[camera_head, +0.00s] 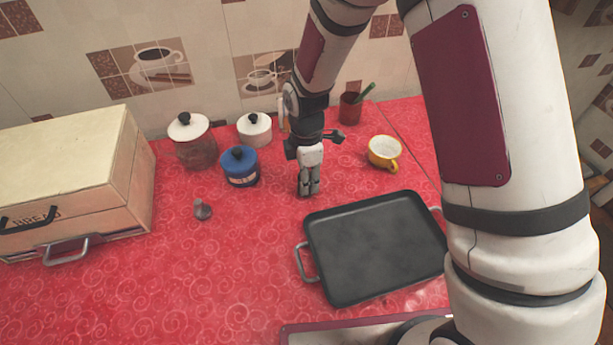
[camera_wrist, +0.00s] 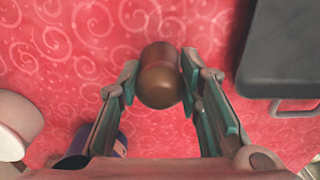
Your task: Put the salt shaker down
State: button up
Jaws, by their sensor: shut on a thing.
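My gripper (camera_head: 309,188) points down over the red counter, between the blue canister and the dark tray. In the wrist view, my gripper (camera_wrist: 157,82) has its teal-padded fingers closed on the sides of a brown, round-topped shaker (camera_wrist: 160,78), which I take to be the salt shaker. In the head view the fingers mostly hide it. I cannot tell whether its base touches the counter (camera_head: 200,275).
The dark tray (camera_head: 375,250) lies just right of my gripper. A blue canister (camera_head: 240,168), white pot (camera_head: 254,130), glass jar (camera_head: 196,150), yellow cup (camera_head: 384,152) and brown cup (camera_head: 351,108) stand behind. A small grey item (camera_head: 203,210) and bread box (camera_head: 70,170) are left. The front-left counter is clear.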

jog(key=shift+f, duration=0.1)
jog(key=o, duration=1.1)
jog(key=shift+o, duration=0.2)
